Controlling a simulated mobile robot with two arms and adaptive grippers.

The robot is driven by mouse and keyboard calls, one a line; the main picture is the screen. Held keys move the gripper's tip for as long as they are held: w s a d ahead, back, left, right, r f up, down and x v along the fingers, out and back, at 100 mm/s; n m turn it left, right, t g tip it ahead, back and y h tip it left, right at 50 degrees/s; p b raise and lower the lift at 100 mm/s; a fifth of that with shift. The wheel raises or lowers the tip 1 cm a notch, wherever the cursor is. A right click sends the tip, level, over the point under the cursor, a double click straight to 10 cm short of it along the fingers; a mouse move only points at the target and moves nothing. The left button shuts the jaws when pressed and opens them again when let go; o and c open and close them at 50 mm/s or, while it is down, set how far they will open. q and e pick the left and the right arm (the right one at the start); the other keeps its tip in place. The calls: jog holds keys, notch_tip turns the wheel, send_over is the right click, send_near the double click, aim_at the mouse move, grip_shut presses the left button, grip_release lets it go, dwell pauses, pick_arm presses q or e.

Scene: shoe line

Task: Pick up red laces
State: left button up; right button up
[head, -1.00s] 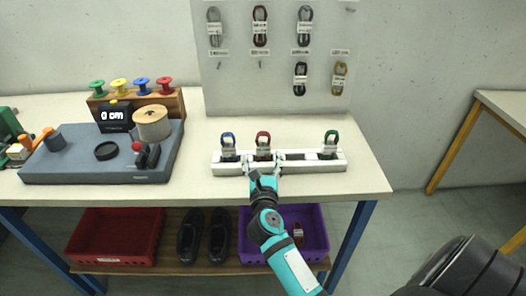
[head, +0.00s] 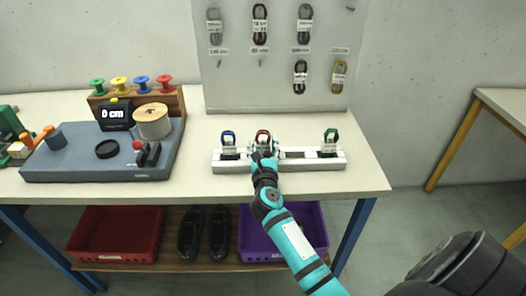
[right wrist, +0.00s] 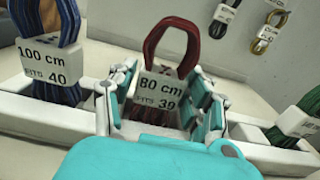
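The red laces (head: 263,135) stand upright as a looped bundle in the middle of the white rack (head: 330,163) on the table. In the right wrist view the red laces (right wrist: 172,42) carry a white tag reading 80 cm, fits 39. My right gripper (head: 264,157) is at the rack, right in front of them. In its wrist view the right gripper (right wrist: 160,105) is open, with one finger on each side of the tag; the lower part of the bundle is hidden. My left gripper is not in view.
Blue laces (right wrist: 62,75) stand left of the red ones and green laces (right wrist: 298,120) to the right, in the same rack. A pegboard (head: 280,85) with several hanging laces is behind. A grey station (head: 100,160) with spools stands left.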

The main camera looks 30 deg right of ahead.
jog(key=c, duration=0.6)
jog(key=shift+r, duration=0.1)
